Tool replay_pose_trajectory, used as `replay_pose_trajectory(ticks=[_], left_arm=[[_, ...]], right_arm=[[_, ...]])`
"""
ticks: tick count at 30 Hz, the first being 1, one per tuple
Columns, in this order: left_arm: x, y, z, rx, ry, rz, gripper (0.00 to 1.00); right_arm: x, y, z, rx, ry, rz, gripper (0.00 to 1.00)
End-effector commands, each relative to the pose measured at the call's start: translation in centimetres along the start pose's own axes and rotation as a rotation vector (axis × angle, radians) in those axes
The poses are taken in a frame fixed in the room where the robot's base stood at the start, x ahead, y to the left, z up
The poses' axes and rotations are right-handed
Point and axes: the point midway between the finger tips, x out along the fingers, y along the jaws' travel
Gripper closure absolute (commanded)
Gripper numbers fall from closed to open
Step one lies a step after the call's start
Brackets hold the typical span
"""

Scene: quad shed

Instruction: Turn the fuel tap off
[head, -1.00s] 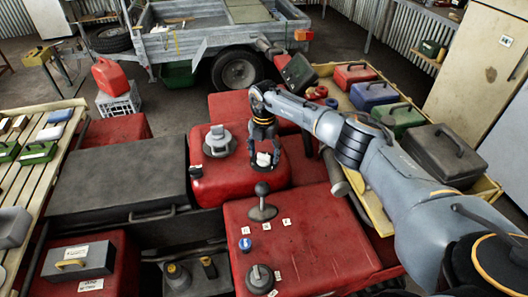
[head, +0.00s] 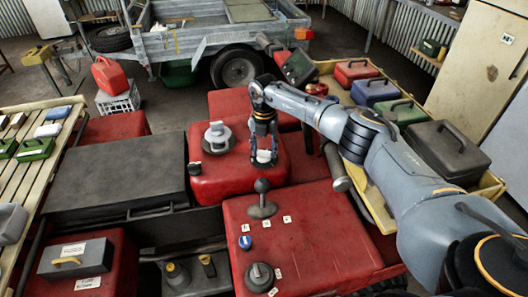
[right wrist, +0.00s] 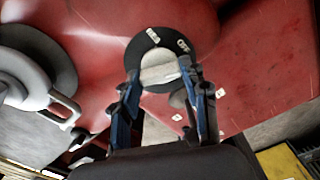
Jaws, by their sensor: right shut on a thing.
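The fuel tap (right wrist: 158,68) is a pale grey knob on a round black plate on top of a red tank. White labels on the plate show in the right wrist view, one of them OFF (right wrist: 184,46). In the head view the tap (head: 263,157) sits on the red body near the middle. My right gripper (head: 263,150) is over it, pointing down. In the right wrist view its two blue-and-black fingers (right wrist: 161,80) are on either side of the knob, shut on it. Which mark the knob points to is unclear. My left gripper is not in view.
A grey filler cap (head: 218,138) stands left of the tap. A black gear lever (head: 262,199) and a blue knob (head: 245,242) are on the nearer red panel. A yellow tray (head: 484,193) with several boxes lies at the right. A trailer (head: 180,45) stands behind.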

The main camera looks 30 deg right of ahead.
Motion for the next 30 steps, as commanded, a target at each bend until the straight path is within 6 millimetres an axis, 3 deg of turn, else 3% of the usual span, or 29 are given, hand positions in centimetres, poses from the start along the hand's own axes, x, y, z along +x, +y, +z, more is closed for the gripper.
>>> replay_pose_trajectory(ticks=[15, 30], left_arm=[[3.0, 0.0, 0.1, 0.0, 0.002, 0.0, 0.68], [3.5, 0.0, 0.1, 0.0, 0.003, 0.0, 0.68]], right_arm=[[0.1, 0.0, 0.1, -0.348, -0.002, 0.001, 0.86], [-0.1, 0.0, 0.1, -0.429, -0.002, 0.001, 0.86]])
